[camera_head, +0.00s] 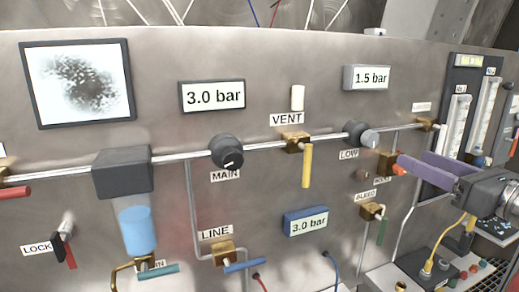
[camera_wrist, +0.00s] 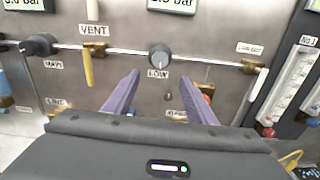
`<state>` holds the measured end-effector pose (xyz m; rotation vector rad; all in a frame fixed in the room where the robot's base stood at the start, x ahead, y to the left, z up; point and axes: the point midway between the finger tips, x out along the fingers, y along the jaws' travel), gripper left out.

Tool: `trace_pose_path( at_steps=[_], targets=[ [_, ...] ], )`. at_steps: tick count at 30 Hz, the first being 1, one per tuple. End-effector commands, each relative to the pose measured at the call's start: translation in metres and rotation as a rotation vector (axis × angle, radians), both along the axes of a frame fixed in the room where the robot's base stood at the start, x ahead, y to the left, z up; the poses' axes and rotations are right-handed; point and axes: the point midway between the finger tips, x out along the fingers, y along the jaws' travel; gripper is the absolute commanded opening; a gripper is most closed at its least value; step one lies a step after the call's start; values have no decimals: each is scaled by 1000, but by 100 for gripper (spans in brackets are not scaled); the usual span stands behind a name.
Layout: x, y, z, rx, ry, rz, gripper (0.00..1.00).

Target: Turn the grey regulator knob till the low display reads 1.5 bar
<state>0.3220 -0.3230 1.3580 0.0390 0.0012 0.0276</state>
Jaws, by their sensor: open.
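The grey regulator knob (camera_head: 362,135) sits on the pipe above the LOW label. In the wrist view the knob (camera_wrist: 160,57) faces me just beyond my fingertips, with a pointer line on its face. The grey-framed display (camera_head: 369,77) above it reads 1.5 bar. My gripper (camera_head: 410,162) has purple fingers and is to the right of and below the knob in the head view. In the wrist view the gripper (camera_wrist: 161,76) is open and empty, its fingertips apart from the knob.
A darker MAIN knob (camera_head: 227,151) sits left, under a 3.0 bar display (camera_head: 212,96). A blue-framed display (camera_head: 306,221) also reads 3.0 bar. The yellow VENT handle (camera_head: 307,166) hangs left of the LOW knob. Orange-handled valve (camera_head: 391,164) and flow tubes (camera_head: 455,135) are near my gripper.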

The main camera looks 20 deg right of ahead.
Motion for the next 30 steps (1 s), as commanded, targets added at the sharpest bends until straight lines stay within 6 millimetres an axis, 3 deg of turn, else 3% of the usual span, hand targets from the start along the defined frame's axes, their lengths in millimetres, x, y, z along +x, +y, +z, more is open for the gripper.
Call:
trace_pose_path(
  at_steps=[7, 23, 26, 30],
  targets=[
    [-15, 0, 0, 1, -1, 0, 51],
    [-14, 1, -2, -1, 5, 4, 51],
    [-8, 8, -10, -12, 30, 25, 51],
    [10, 30, -37, -54, 110, 92, 51]
  ],
)
